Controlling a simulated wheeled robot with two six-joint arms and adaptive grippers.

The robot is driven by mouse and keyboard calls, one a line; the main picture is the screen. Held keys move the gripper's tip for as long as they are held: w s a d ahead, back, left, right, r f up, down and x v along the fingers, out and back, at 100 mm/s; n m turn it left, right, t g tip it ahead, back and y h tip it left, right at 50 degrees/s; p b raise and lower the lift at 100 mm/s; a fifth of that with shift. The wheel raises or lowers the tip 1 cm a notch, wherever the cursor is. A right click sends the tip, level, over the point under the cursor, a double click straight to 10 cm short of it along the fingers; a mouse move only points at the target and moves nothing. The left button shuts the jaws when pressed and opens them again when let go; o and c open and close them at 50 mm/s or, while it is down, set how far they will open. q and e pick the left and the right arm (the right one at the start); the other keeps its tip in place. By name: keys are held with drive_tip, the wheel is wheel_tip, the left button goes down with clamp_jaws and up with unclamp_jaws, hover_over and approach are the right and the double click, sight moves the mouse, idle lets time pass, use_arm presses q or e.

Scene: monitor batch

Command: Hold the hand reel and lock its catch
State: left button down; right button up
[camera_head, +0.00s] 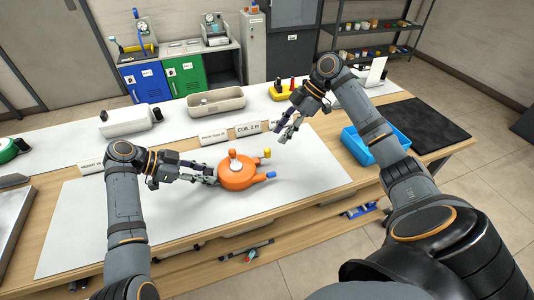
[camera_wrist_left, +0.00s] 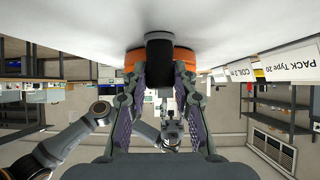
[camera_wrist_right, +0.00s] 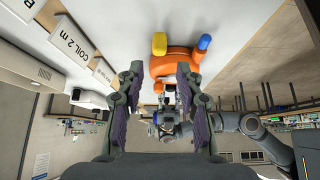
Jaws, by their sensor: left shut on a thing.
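The hand reel (camera_head: 237,176) is an orange disc on the white mat, with a pale hub and an orange knob on top. A yellow-tipped part (camera_head: 267,153) and a blue-tipped part (camera_head: 271,175) stick out on its right side. My left gripper (camera_head: 211,179) is shut on the reel's dark grip (camera_wrist_left: 160,50), on the reel's left side. My right gripper (camera_head: 281,134) is open and empty, above and to the right of the reel. In the right wrist view the yellow tip (camera_wrist_right: 159,43) and blue tip (camera_wrist_right: 204,42) show beyond the open fingers. I cannot tell which part is the catch.
Label cards (camera_head: 247,129) stand behind the reel. A beige tray (camera_head: 216,102), a white box (camera_head: 124,119) and a yellow holder (camera_head: 287,90) are at the back. A blue bin (camera_head: 362,146) and a black mat (camera_head: 425,124) lie right. The white mat (camera_head: 310,170) is clear right of the reel.

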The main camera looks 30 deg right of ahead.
drive_tip(key=shift+x, duration=3.5)
drive_tip(key=shift+d+f, duration=0.1)
drive_tip(key=shift+c, duration=0.4)
clamp_jaws()
